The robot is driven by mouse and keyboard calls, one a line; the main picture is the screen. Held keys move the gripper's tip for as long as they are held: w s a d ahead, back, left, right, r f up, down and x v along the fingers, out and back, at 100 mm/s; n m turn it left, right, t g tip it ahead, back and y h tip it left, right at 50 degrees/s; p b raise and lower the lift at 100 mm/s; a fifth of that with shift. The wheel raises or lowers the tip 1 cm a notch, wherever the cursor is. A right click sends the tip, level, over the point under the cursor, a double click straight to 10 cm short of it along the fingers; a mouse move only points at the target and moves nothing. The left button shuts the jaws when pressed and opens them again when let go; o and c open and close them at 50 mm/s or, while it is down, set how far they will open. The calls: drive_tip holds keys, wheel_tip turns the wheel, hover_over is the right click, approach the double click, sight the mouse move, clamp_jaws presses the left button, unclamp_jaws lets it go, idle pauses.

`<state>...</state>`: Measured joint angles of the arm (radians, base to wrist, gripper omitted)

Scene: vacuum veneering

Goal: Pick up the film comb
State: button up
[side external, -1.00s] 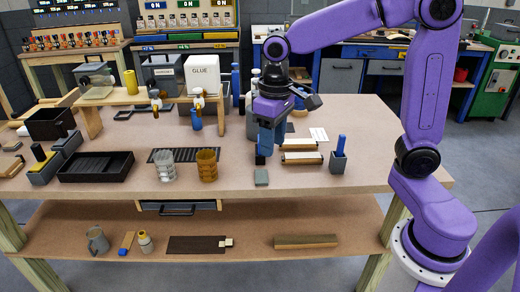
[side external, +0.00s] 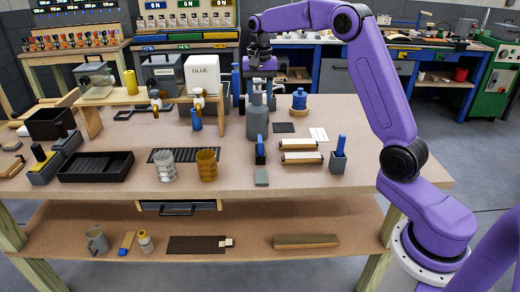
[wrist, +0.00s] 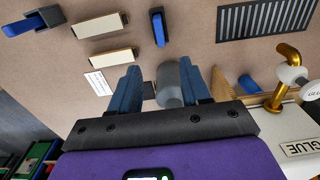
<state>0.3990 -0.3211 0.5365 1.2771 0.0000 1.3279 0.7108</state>
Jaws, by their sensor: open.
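No thing here is labelled as the film comb. A small blue-and-black tool (side external: 260,151) stands on the front middle of the bench; the wrist view shows it near the top (wrist: 158,27). Another blue-handled piece (side external: 340,146) stands in a small grey holder (side external: 338,163) to its right. I cannot tell for sure which is the comb. My gripper (wrist: 167,90) is open and empty, raised at the back of the bench. In the wrist view, a grey bottle (side external: 258,119) shows between its fingers; I cannot tell its depth from them.
A slotted dark strip (side external: 170,156), two cups (side external: 206,165) and a black tray (side external: 95,168) lie to the left. A wooden shelf with a glue box (side external: 206,75) stands behind. The bench's right end is clear.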

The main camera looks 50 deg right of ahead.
sight(260, 138)
wheel_tip(260, 138, down, 16)
drive_tip(key=shift+s+f, duration=0.15)
drive_tip(key=shift+f, duration=0.05)
clamp_jaws()
idle(0.5)
